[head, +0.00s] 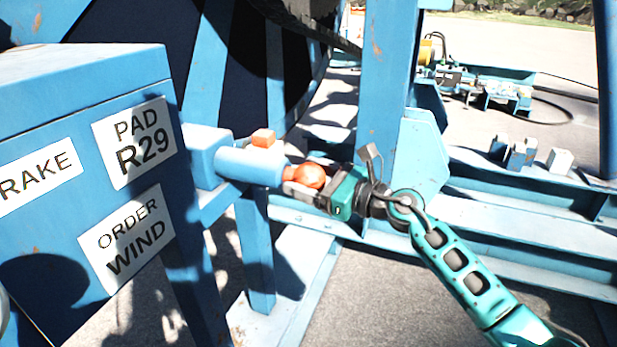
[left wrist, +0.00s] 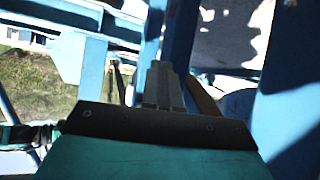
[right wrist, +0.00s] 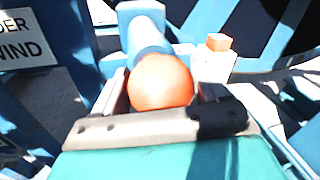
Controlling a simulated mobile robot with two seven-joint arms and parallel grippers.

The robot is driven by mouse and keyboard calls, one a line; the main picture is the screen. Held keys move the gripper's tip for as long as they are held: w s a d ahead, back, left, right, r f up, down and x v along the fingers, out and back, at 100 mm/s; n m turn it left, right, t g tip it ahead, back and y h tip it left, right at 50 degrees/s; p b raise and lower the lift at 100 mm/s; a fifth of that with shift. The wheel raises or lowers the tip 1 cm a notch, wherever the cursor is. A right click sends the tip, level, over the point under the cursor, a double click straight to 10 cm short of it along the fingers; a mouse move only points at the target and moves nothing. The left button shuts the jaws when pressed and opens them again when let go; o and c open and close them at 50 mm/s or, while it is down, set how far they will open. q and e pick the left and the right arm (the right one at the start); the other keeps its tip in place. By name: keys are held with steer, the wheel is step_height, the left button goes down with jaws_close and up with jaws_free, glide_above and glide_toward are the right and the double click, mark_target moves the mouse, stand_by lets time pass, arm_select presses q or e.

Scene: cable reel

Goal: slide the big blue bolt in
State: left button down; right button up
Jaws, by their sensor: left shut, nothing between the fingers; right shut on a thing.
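The big blue bolt (head: 250,165) is a thick light-blue cylinder lying level, with an orange ball knob (head: 309,176) at its right end. Its left part runs into a light-blue block (head: 203,153) beside the sign box. My right gripper (head: 298,186) is shut on the knob from the right. In the right wrist view the orange knob (right wrist: 161,82) sits between the fingers, with the blue bolt (right wrist: 148,38) behind it. My left gripper (left wrist: 164,85) is shut and empty in the left wrist view, away from the bolt.
The blue box with white signs (head: 85,70) stands close on the left. A blue upright post (head: 386,75) rises behind my right gripper, with the large reel (head: 280,60) further back. Small blocks (head: 515,155) stand on the frame rail at right. Blue beams surround my left gripper.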

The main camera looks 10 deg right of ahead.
mark_target(258, 167)
steer(key=c, duration=0.4)
steer(key=x, duration=0.3)
steer(key=s+a+b+x, duration=0.1)
steer(key=x, duration=0.3)
steer(key=b+x, duration=0.1)
steer(key=x, duration=0.2)
steer(key=shift+s+a+f, duration=0.1)
steer(key=shift+a+f, duration=0.05)
steer(key=shift+a, duration=0.2)
steer(key=shift+r, duration=0.2)
steer(key=o, duration=1.1)
steer(key=shift+a, duration=0.1)
steer(key=o, duration=0.3)
steer(key=shift+a+f, duration=0.1)
